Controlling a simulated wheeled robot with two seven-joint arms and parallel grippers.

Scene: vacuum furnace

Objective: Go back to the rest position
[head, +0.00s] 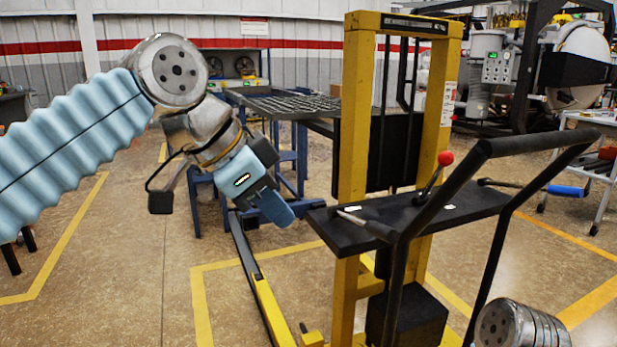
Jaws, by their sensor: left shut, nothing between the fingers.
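My left arm comes in from the left in a pale blue ribbed sleeve. My left gripper (275,208) points down and to the right, with its blue fingers closed together and nothing between them. It hangs in the air, in front of the blue table and to the left of the yellow lift's mast in the picture. A round metal joint of my right arm shows at the bottom right edge. My right gripper is out of view.
A yellow pallet stacker (352,120) with a black handle (505,147) and a red-knobbed lever (446,158) stands close at centre right. A blue table (290,106) with a grid top is behind. The vacuum furnace (580,65) is back right. Open floor (120,260) lies left.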

